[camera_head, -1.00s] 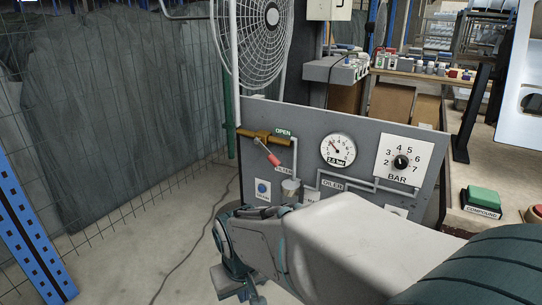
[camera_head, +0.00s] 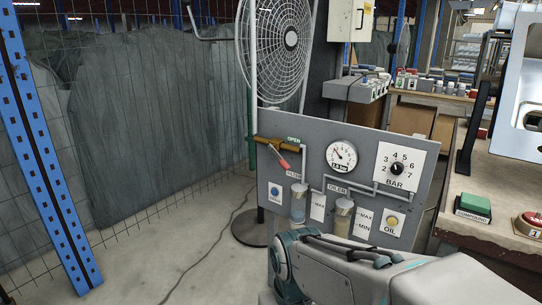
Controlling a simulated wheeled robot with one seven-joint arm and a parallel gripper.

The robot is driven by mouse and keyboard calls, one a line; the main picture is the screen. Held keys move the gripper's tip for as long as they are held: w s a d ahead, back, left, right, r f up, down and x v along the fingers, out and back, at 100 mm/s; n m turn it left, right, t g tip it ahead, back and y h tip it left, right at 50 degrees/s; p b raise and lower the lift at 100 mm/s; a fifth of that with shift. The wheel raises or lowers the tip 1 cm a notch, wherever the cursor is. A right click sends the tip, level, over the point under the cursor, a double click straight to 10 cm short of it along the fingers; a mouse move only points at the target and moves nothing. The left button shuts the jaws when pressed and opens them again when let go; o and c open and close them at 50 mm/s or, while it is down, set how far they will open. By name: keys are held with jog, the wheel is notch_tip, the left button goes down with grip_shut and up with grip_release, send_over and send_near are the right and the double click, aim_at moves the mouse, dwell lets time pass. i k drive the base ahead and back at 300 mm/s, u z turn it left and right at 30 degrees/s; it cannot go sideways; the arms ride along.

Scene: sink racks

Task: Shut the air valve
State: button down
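The air valve is a brass body with a red-tipped lever (camera_head: 283,162) at the upper left of the grey panel (camera_head: 330,135). Its lever slants down and to the right, below a green "OPEN" label (camera_head: 294,140). A pressure gauge (camera_head: 341,155) is right of the valve. My arm shows at the lower right, below and in front of the panel, apart from the valve. My gripper's fingers do not show clearly, so I cannot see whether it is open.
The panel also carries a BAR dial (camera_head: 397,168), a filter bowl and an oiler bowl (camera_head: 344,212). A fan (camera_head: 278,45) stands behind it.

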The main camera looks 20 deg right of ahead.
aim_at(283, 164)
jog(key=z, duration=0.1)
jog(key=i, duration=1)
jog(key=u, duration=0.6)
